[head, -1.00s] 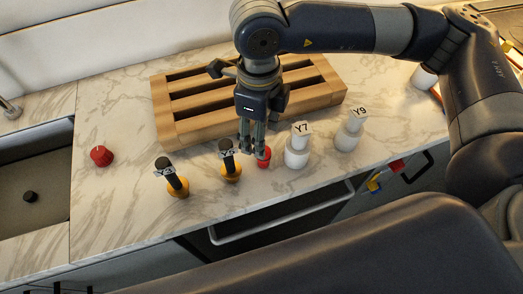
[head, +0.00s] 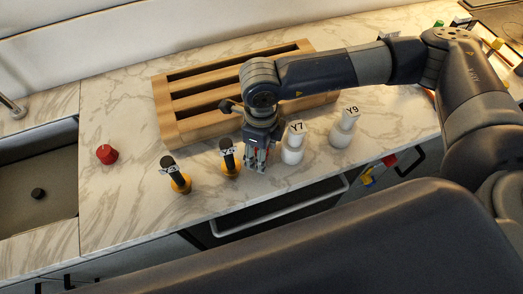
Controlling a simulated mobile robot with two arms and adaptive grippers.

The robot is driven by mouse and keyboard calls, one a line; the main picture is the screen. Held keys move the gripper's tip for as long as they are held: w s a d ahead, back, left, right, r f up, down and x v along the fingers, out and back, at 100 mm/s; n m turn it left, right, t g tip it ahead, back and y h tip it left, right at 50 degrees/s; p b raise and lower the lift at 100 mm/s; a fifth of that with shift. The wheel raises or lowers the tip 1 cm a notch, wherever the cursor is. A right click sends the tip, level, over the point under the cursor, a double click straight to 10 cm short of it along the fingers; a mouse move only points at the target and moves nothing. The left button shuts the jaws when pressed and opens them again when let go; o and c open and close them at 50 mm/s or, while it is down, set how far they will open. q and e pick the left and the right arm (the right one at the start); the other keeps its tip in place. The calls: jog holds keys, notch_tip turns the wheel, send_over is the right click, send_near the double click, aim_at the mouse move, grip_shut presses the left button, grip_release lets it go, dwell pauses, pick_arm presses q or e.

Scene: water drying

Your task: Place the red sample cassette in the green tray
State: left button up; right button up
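My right gripper (head: 258,158) points down at the counter, between a yellow-based black bottle and the white Y7 bottle. Another red piece (head: 107,154), rounded like a knob, stands on the counter at the left, clear of the gripper. I see no green tray. My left gripper is not in view.
A slotted wooden rack (head: 180,128) lies behind the gripper. The Y7 bottle (head: 293,147) and Y9 bottle (head: 343,130) stand to the right. A sink (head: 40,165) is at far left.

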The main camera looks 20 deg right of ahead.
jog(key=c, duration=1.1)
jog(key=shift+r, duration=0.15)
